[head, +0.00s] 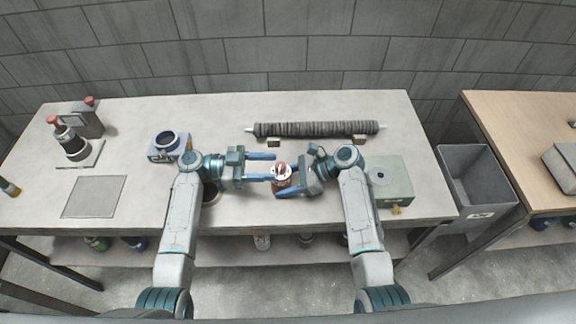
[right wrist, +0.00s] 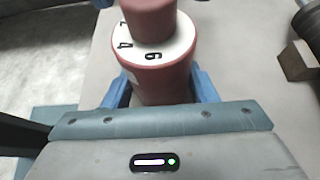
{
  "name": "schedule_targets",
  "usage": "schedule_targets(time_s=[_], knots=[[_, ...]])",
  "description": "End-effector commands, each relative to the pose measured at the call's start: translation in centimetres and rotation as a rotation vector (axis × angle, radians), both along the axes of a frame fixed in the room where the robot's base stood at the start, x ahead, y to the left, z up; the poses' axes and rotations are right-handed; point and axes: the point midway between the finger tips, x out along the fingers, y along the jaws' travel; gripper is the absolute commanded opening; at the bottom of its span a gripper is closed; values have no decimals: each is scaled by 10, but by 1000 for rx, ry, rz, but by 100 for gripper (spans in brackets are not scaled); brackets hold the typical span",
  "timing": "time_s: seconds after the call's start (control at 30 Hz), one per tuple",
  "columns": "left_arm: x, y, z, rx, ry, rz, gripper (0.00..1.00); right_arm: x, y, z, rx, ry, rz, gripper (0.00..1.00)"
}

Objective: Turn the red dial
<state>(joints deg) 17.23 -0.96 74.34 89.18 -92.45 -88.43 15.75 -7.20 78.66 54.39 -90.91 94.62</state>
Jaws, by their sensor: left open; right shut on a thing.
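The red dial (head: 281,174) is a small upright red cylinder with a white numbered ring and a red knob on top. It also shows in the right wrist view (right wrist: 152,62), where the digits 4 and 6 are readable and the top of the knob is cut off. My right gripper (head: 285,180) is shut on its red body, with a blue finger on each side. My left gripper (head: 271,167) is open and empty, its blue fingers pointing right, close to the dial's left side. Whether its fingertips touch the dial I cannot tell.
A dark ribbed tube (head: 315,128) lies on supports behind the grippers. A blue ring device (head: 167,143) is left, a green box (head: 390,181) right. Further left are a red-topped black device (head: 72,146) and a grey mat (head: 94,197). A grey bin (head: 475,180) stands beyond the table's right end.

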Motion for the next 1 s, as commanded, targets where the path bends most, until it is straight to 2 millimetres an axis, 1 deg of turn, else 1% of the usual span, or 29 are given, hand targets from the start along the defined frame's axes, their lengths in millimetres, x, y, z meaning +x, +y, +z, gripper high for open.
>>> schedule_targets(time_s=[0.03,0.1,0.2,0.3,0.47,0.73,0.93,0.97,1.0], knots=[[-1,-12,1,-3,0,-2,48,0,0,0,0,0,0,39],[-2,-25,1,-3,0,-2,48,0,0,0,0,0,0,39],[-2,-40,1,-2,0,-2,48,0,0,0,0,0,0,39],[-3,-52,1,-2,0,-1,48,0,0,0,0,0,0,39],[-3,-60,0,1,0,-1,48,0,0,0,0,0,0,39],[-3,-61,0,1,0,-1,48,0,0,0,0,0,0,39],[-3,-61,0,1,0,-2,9,0,0,0,0,0,0,39],[-3,-61,0,1,0,-2,4,0,0,0,0,0,0,39],[-3,-61,0,1,0,-2,3,0,0,0,0,0,0,39]])
